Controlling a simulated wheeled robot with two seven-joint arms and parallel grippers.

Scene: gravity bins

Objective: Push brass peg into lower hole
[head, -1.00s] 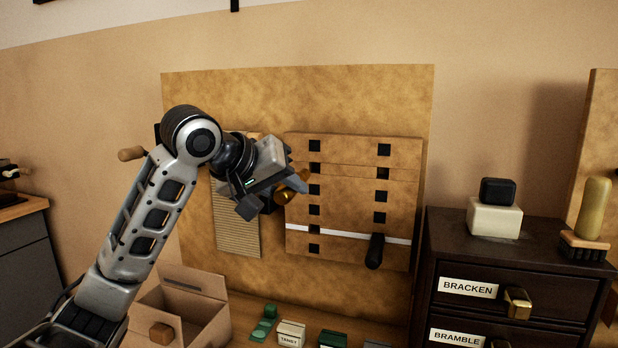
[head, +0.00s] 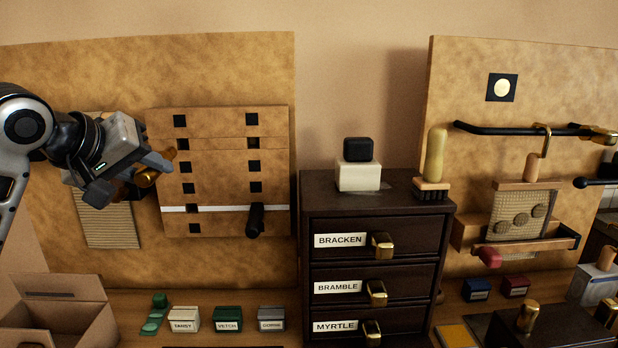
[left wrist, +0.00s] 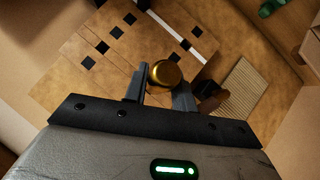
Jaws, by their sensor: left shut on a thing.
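My left gripper (head: 150,170) is shut on the brass peg (head: 147,178), just off the left edge of the wooden hole panel (head: 220,160). In the left wrist view the peg's round brass head (left wrist: 165,73) shows between the two fingers of the left gripper (left wrist: 163,88). The panel has two columns of square dark holes and a white strip (head: 225,208) low across it. A black peg (head: 255,220) sticks out at the lower right. My right gripper is not in view.
A ribbed tan pad (head: 108,222) hangs behind my left gripper. An open cardboard box (head: 60,295) and small labelled boxes (head: 228,319) stand below. A dark drawer cabinet (head: 372,210) stands right of the panel. The space before the panel looks clear.

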